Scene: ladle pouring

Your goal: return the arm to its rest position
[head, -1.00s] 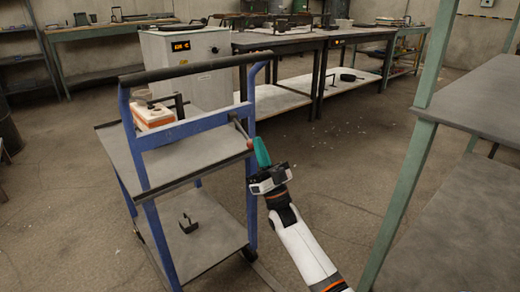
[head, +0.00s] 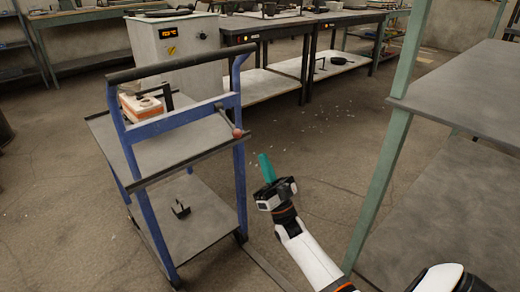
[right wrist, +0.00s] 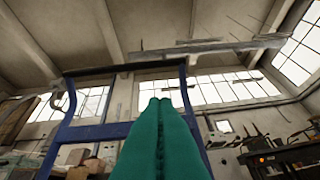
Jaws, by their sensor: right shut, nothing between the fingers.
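My right gripper (head: 265,168) has teal fingers pressed together with nothing between them. In the head view it is in the open air just right of the blue cart (head: 240,190), apart from it. In the right wrist view the shut teal fingers (right wrist: 160,135) point up toward the ceiling and windows, with the cart's blue frame behind them. My white right arm comes in from the lower right. My left gripper is not in the head view.
The cart's top shelf (head: 175,155) holds an orange and white box (head: 142,107); a rod with a reddish ball end (head: 237,132) sticks out at its right side. A grey table with a green post (head: 385,180) stands at the right. Open floor (head: 325,140) lies between.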

